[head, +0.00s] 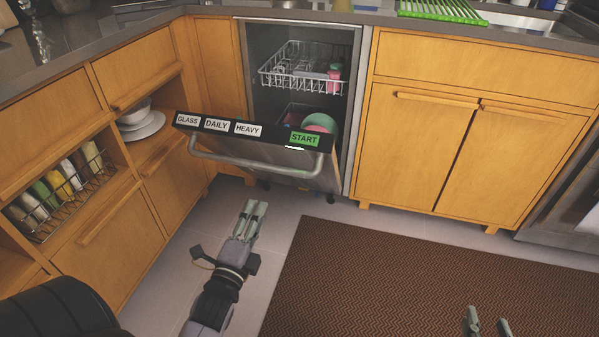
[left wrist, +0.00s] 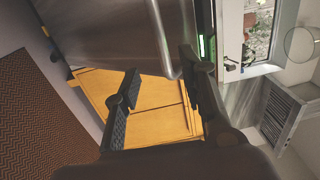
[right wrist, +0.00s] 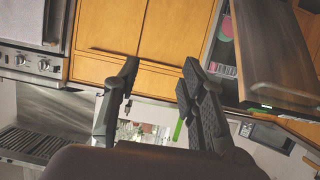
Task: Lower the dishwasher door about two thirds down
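The dishwasher door (head: 272,168) is partly lowered and tilts out from the dishwasher (head: 258,80). Its top edge carries GLASS, DAILY, HEAVY and a green START label, with a bar handle (head: 255,168) on the front. The door's steel front fills the upper part of the left wrist view (left wrist: 130,35), and the door also shows at upper right in the right wrist view (right wrist: 268,45). My left gripper (head: 256,206) is open and empty, in front of the door and apart from the handle. My right gripper (head: 487,316) is open and empty, far from the door over the rug.
Inside are an upper rack (head: 300,75) and a lower rack with a pink and green dish (head: 320,122). Maple cabinets flank the dishwasher; an open shelf at left holds white bowls (head: 142,125) and a wire basket (head: 62,205). A brown rug (head: 400,270) covers the floor at right.

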